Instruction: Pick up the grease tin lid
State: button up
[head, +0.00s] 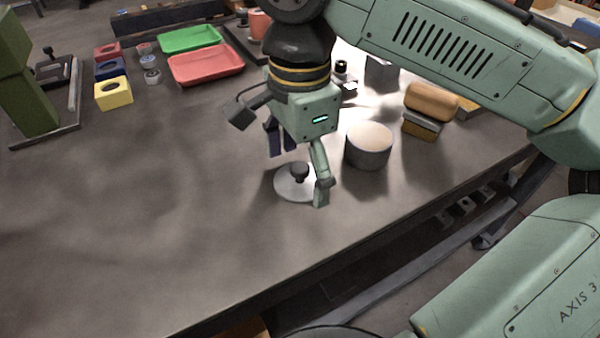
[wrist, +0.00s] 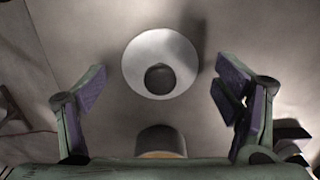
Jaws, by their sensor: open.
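The grease tin lid (head: 288,188) is a pale grey disc with a dark round knob on top, lying flat on the dark table. A round grey tin with a pale top (head: 368,146) stands right of the lid.
A wooden-handled block (head: 430,101) stands behind the tin. Red (head: 206,65) and green (head: 190,39) trays and yellow (head: 113,94), blue and red blocks sit at the back left. A green fixture (head: 25,90) stands far left. The table's front left is clear.

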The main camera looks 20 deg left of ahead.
jog(key=shift+c, duration=0.4)
jog(key=c, duration=1.9)
